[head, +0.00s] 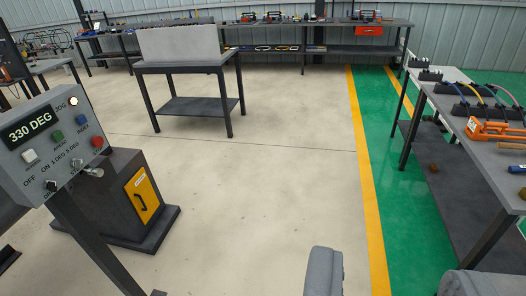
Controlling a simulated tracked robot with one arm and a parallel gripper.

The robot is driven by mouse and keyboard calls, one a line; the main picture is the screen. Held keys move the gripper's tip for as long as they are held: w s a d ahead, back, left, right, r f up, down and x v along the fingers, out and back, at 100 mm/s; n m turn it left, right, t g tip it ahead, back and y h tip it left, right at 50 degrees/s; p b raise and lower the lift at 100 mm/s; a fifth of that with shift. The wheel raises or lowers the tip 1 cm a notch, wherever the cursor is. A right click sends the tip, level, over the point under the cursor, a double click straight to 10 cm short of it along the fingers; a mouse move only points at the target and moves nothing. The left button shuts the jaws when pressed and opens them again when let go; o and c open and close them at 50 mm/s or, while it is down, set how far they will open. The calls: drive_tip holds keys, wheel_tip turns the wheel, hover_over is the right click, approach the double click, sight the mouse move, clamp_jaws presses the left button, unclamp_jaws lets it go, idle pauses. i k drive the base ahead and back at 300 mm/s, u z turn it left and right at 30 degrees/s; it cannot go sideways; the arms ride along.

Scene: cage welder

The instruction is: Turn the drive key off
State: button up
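The control panel (62,150) stands on a slanted post at the left. Its display (30,128) reads 330 DEG. Below it are white (29,156), green (57,135), blue (82,121) and red (97,142) buttons. A small dark switch (51,185), seemingly the drive key, sits at the lower edge near the OFF and ON lettering; its setting is too small to tell. A silver knob or key (93,172) sits to its right, near the step lettering. My gripper (398,264) is open and empty at bottom right, well apart from the panel; its fingers are partly cut off.
A dark cabinet (112,200) with a yellow plate stands behind the panel post. A table with a grey upright board (180,46) stands farther back. A bench with an orange tool (494,131) is at the right. The middle floor is clear.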

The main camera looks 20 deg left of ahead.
sight(52, 186)
drive_tip(key=u, duration=0.5)
drive_tip(key=i, duration=0.95)
drive_tip(key=u, duration=1.05)
drive_tip(key=i, duration=0.55)
drive_tip(key=u, duration=0.25)
drive_tip(key=k, duration=0.9)
drive_tip(key=u, duration=0.2)
drive_tip(key=i, duration=0.9)
drive_tip(key=z, duration=0.1)
